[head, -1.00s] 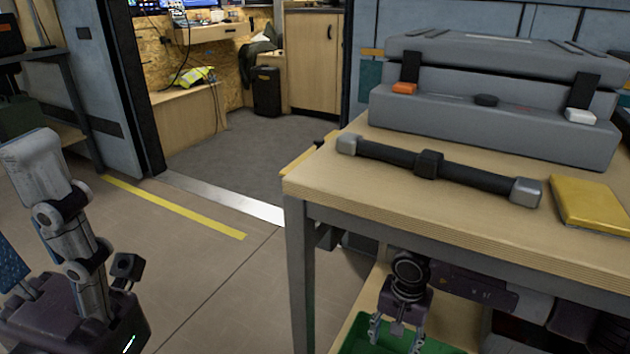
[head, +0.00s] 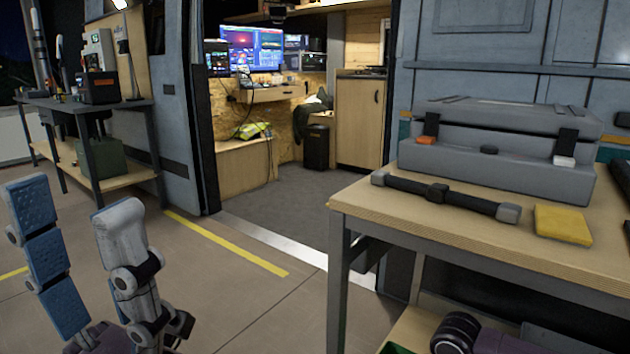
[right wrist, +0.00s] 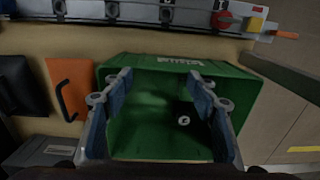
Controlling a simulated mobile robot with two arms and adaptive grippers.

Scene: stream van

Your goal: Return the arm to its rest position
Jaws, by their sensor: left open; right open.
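My left gripper (head: 72,205) stands upright in the lower left of the head view, with its fingers pointing up. Its two fingers are apart, one showing blue textured pads and the other a grey back; nothing is between them. My right gripper (right wrist: 160,85) is open in the right wrist view, its fingers spread over a green bin (right wrist: 150,145). A dark object with a small white ring (right wrist: 188,122) lies in the bin, apart from the fingers. In the head view the right gripper is out of sight; only part of my right arm shows at the bottom edge.
A wooden-topped table (head: 460,240) stands at right, bearing a grey case (head: 500,170), a black bar (head: 440,193) and a yellow pad (head: 562,223). Clear floor lies between my left gripper and the table.

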